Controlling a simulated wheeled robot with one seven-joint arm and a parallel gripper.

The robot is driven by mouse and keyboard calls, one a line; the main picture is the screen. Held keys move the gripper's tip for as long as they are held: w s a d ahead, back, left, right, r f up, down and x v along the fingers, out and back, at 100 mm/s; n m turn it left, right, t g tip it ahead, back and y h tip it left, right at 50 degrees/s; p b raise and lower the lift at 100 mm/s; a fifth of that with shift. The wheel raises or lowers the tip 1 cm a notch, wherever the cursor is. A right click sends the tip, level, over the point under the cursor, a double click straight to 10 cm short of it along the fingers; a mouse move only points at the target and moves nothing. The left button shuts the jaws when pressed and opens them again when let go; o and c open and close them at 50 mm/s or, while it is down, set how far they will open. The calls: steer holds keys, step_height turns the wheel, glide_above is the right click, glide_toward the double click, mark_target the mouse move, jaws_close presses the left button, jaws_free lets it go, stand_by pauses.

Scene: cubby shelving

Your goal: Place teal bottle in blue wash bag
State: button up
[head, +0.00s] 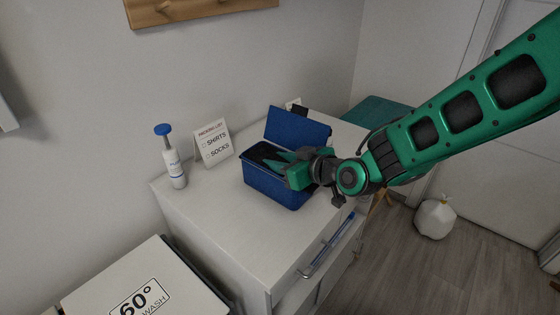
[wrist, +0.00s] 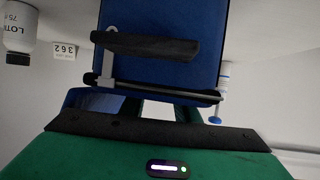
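The blue wash bag (head: 268,187) stands open on the white cabinet, its lid (head: 296,128) raised at the back. In the wrist view the blue lid (wrist: 165,15) fills the top middle, with a black handle-like bar across it. I cannot make out a teal bottle in either view; the inside of the bag is mostly hidden by my gripper.
A white bottle with a blue cap (head: 175,168) and a packing-list card (head: 213,144) stand left of the bag. The wrist view shows a lotion bottle (wrist: 20,28) and a 362 tag (wrist: 64,51). The cabinet top's front left (head: 215,215) is clear.

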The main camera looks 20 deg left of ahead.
steer(key=v, duration=1.2)
steer(key=shift+r, duration=0.1)
steer(key=d+f+m+g+h, duration=0.15)
steer(key=d+m+h, duration=0.3)
steer(key=d, duration=1.15)
steer(key=d+f+m+t+h, duration=0.1)
steer(key=d+f+m+h, duration=0.3)
steer(key=d, duration=1.3)
steer(key=s+d+r+m+g+h, duration=0.1)
steer(key=s+d+m+g, duration=0.2)
steer(key=s+d+m, duration=0.2)
steer(key=s+d+r+m+g+h, duration=0.1)
steer(key=s+d+m, duration=0.4)
steer(key=s+d, duration=0.7)
steer(key=s+g+h, duration=0.1)
steer(key=s+g, duration=0.1)
steer(key=s, duration=0.2)
steer(key=shift+s+r, duration=0.35)
steer(key=shift+s, duration=0.05)
steer(key=shift+d, duration=0.15)
